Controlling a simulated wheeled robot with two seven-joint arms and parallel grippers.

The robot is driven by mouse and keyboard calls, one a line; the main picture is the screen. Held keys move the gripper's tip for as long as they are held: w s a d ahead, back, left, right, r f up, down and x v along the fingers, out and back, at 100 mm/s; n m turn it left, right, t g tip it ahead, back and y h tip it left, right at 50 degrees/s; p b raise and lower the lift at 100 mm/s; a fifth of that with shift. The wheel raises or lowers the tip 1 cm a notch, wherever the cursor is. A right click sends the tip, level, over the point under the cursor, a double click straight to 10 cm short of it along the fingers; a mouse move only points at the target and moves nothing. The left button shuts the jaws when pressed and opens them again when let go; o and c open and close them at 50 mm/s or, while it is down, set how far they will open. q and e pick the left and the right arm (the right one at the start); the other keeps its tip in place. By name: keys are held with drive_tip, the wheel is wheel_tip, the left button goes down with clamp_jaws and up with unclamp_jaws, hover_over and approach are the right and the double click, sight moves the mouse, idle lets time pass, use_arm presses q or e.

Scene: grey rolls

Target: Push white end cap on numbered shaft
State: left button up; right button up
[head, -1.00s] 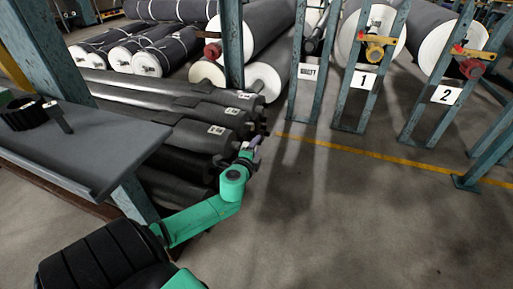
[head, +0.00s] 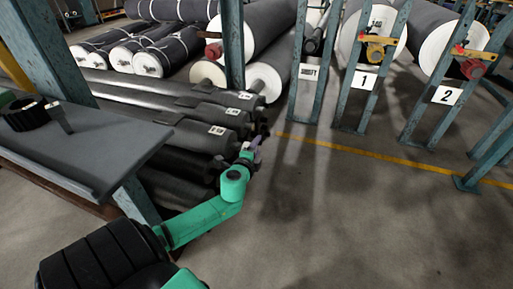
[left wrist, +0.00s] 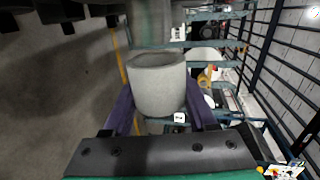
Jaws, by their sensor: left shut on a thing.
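My left gripper (head: 256,142) is at the front ends of the stacked dark shafts in the head view. In the left wrist view its purple fingers (left wrist: 158,110) are shut on the sides of a pale grey-white end cap (left wrist: 158,84). A grey-green bar (left wrist: 150,22) shows just beyond the cap; I cannot tell whether the cap sits on it or only lines up. Shafts with white number labels, such as the nearest labelled shaft (head: 190,128), lie on the rack; their numbers are too small to read. The cap is not clear in the head view. My right gripper is out of view.
A grey shelf (head: 105,150) with a black ring (head: 24,114) stands at the left. Blue frames marked 1 (head: 364,80) and 2 (head: 447,95) hold large rolls at the back right. Open floor (head: 360,210) lies to the right, crossed by a yellow line.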

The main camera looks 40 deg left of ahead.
use_arm(q)
drive_tip(key=shift+s+a, duration=0.1)
drive_tip(key=shift+a, duration=0.1)
drive_tip(key=shift+s+a+b, duration=0.15)
drive_tip(key=shift+s+a, duration=0.15)
drive_tip(key=shift+a, duration=0.6)
drive_tip(key=shift+s+a+b, duration=0.15)
drive_tip(key=shift+s+a, duration=0.15)
drive_tip(key=shift+a, duration=0.6)
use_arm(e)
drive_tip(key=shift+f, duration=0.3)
use_arm(q)
drive_tip(key=o, duration=1.4)
drive_tip(key=p, duration=0.2)
approach(245, 144)
drive_tip(key=s+f, duration=0.2)
drive_tip(key=shift+a+r, duration=0.1)
drive_tip(key=shift+a, duration=0.15)
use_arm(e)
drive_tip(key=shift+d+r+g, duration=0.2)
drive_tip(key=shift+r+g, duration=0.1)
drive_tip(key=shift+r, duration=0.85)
use_arm(q)
drive_tip(key=shift+w, duration=0.1)
